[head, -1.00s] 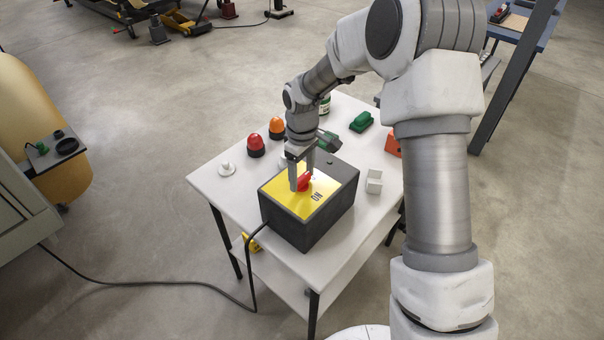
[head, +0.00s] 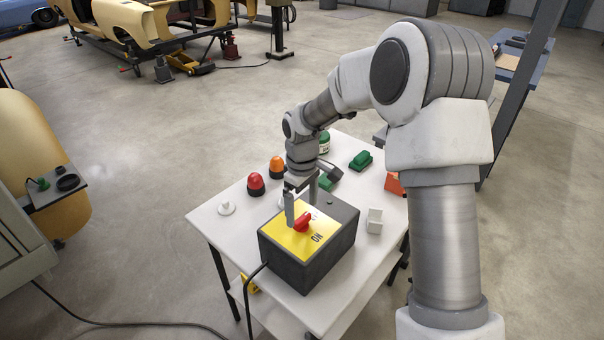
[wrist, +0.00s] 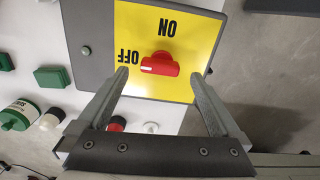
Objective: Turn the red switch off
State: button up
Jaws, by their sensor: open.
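A red switch knob (head: 302,222) sits on the yellow plate (head: 284,239) of a dark grey box (head: 296,271) on a white table. In the wrist view the knob (wrist: 160,64) lies sideways on the yellow plate (wrist: 192,28), its white mark at the left end, on the side of the OFF label (wrist: 128,58). The ON label (wrist: 167,27) is at the other side. My gripper (head: 303,214) is open over the plate. In the wrist view its fingertips (wrist: 160,75) are on either side of the knob with gaps, not touching it. The fingers partly hide the plate in the head view.
Red (head: 256,184) and orange (head: 277,167) lamps, a white knob-like piece (head: 227,207), a green block (head: 361,160) and a white block (head: 374,220) stand around the box. A black cable (head: 254,286) runs from the box off the table.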

aim_at(302, 217)
notch_tip(302, 217, up, 14)
jog(key=shift+r, duration=0.2)
